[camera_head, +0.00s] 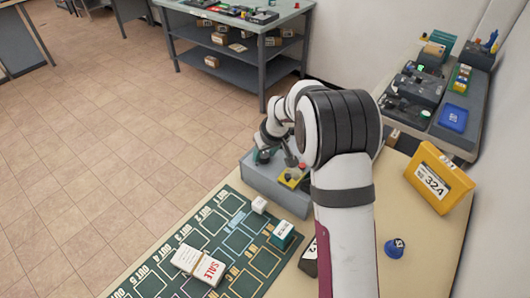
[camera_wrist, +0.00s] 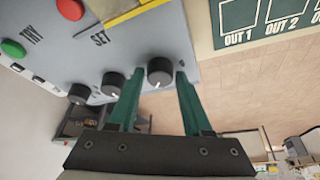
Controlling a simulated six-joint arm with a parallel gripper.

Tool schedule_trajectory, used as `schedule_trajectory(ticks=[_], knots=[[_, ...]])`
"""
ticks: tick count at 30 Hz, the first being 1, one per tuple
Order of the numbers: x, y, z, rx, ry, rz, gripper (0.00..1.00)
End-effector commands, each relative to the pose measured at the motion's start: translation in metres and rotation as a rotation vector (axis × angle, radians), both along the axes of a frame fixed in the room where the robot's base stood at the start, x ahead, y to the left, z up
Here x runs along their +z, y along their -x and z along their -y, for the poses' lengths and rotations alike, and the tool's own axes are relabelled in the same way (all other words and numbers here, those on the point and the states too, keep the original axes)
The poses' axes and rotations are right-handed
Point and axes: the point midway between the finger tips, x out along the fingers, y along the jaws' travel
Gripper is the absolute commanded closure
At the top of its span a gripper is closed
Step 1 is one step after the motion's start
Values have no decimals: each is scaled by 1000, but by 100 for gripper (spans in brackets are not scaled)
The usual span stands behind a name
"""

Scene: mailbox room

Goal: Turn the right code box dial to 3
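The grey code box (camera_wrist: 185,35) fills the upper left of the wrist view. It carries three black dials in a row: a left dial (camera_wrist: 78,93), a middle dial (camera_wrist: 113,82) and the right dial (camera_wrist: 160,70). The right dial has a white mark on its lower side; its number is not readable. My gripper (camera_wrist: 160,78) is open, with one green finger on each side of the right dial and a narrow gap visible to each. In the head view the box (camera_head: 290,197) stands beyond my arm, and its dials cannot be made out.
Red (camera_wrist: 70,9) and green (camera_wrist: 13,48) buttons sit on the box. A green mat (camera_head: 205,235) with a SALE stack (camera_head: 197,264) and small boxes lies in front. A yellow 324 sign (camera_head: 438,178) and a blue object (camera_head: 395,248) are at the right.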

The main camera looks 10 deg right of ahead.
Motion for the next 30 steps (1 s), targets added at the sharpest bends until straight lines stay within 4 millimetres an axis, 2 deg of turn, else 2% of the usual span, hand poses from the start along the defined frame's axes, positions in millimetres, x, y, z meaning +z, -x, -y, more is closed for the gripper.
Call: schedule_trajectory(ticks=[1, 3, 11, 14, 17, 24, 30], knots=[[0, 0, 0, 0, 0, 0, 39], [0, 0, 0, 0, 0, 0, 29], [0, 0, 0, 0, 1, 1, 29], [7, 2, 1, 0, 1, 1, 29], [26, 9, 3, -1, 0, 5, 29], [97, 37, 12, 0, 1, 7, 29], [136, 53, 17, 1, 0, 3, 29]])
